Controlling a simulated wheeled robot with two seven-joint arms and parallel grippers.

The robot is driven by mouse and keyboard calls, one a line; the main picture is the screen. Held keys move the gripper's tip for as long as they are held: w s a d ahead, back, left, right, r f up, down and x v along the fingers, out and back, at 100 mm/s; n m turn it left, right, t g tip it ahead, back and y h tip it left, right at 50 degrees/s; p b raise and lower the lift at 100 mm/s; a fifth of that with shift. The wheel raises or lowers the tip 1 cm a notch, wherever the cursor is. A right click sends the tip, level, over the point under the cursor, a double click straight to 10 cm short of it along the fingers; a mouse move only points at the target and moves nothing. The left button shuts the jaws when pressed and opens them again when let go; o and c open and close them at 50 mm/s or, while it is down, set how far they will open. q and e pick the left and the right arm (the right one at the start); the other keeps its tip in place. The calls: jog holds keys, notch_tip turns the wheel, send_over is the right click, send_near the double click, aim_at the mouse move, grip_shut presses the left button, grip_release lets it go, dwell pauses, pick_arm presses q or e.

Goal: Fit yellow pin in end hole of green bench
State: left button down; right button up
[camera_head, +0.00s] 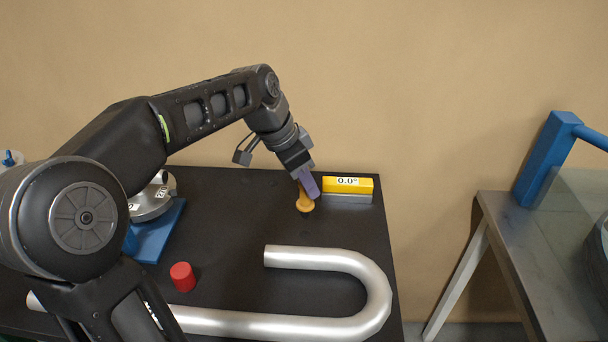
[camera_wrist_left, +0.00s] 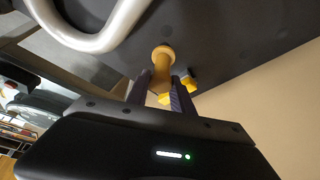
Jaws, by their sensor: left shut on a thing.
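A yellow-orange pin (camera_head: 304,204) with a round, wide end is at the back of the dark table. My left gripper (camera_head: 307,186) is shut on it, its purple fingers pointing down. In the left wrist view the pin (camera_wrist_left: 162,58) shows between the two fingers of my left gripper (camera_wrist_left: 161,90), its round end toward the dark surface. Whether that end touches the surface I cannot tell. No green bench and no hole can be made out in either view. My right gripper is not in view.
A yellow gauge (camera_head: 348,185) reading 0.0° stands just right of the pin. A blue base (camera_head: 158,232) carries a round metal part. A grey side table (camera_head: 520,240) stands right.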

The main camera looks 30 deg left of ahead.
aim_at(306, 215)
pick_arm(q)
jog(key=shift+f, duration=0.1)
jog(key=shift+f+b, duration=1.85)
jog(key=shift+f, duration=0.5)
jog(key=shift+f, duration=0.15)
jog(key=shift+f+b, duration=1.3)
jog(key=shift+f, duration=0.1)
jog(key=shift+f, duration=0.15)
jog(key=shift+f+b, duration=0.65)
jog(key=shift+b, duration=0.05)
jog(key=c, duration=1)
grip_release()
jog(key=shift+c, duration=0.2)
